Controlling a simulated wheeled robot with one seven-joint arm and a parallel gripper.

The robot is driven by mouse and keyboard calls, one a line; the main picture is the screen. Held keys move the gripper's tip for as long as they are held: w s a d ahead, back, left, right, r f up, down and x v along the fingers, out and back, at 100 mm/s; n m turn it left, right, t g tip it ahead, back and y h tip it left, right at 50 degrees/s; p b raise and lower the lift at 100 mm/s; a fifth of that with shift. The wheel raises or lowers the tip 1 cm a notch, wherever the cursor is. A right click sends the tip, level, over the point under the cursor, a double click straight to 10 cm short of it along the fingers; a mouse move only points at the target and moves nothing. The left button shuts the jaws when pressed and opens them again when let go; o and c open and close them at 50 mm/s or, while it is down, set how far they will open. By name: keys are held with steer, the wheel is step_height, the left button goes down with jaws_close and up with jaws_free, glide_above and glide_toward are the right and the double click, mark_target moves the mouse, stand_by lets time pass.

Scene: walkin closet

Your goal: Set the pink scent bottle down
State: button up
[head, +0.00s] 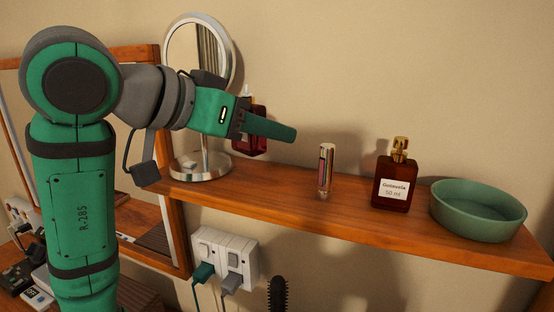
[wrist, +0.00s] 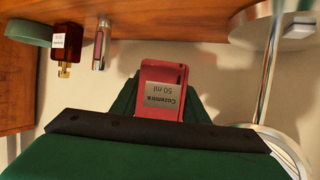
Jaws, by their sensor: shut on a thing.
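The pink scent bottle (wrist: 163,78), with a grey "50 ml" label, is held between my gripper's fingers. In the head view the same bottle (head: 262,143) looks dark red and roughly upright, partly hidden behind my gripper (head: 285,133). My gripper is shut on it, between the round mirror and the slim tube. In the wrist view, which is upside down, a strip of wall shows between the bottle's base and the wooden shelf (wrist: 165,20). The bottle appears held clear of the shelf (head: 285,196).
A round mirror (head: 168,60) on a chrome base stands left of my gripper. A slim pink-and-silver tube (head: 326,168), a dark red perfume bottle (head: 391,187) and a green bowl (head: 478,222) stand rightward along the shelf. Bare shelf lies between mirror and tube. Plugged sockets (head: 226,258) are below.

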mark_target(241, 153)
steer(key=shift+w+d+f, duration=0.35)
steer(key=shift+w+f, duration=0.05)
steer(key=shift+f, duration=0.2)
steer(key=shift+w+d+f, duration=0.35)
steer(key=shift+w+f, duration=0.05)
steer(key=shift+f, duration=0.2)
steer(key=shift+w+d+f, duration=0.1)
steer(key=shift+f, duration=0.8)
steer(key=shift+w+d+f, duration=0.1)
steer(key=shift+f, duration=0.75)
steer(key=shift+f, duration=0.15)
steer(key=o, duration=1.2)
steer(key=shift+s+a+r, duration=0.1)
steer(key=shift+r, duration=0.1)
steer(key=v, duration=1.1)
steer(key=shift+s+a+r, duration=0.2)
steer(key=shift+s+a, duration=0.05)
steer(key=shift+s, duration=0.05)
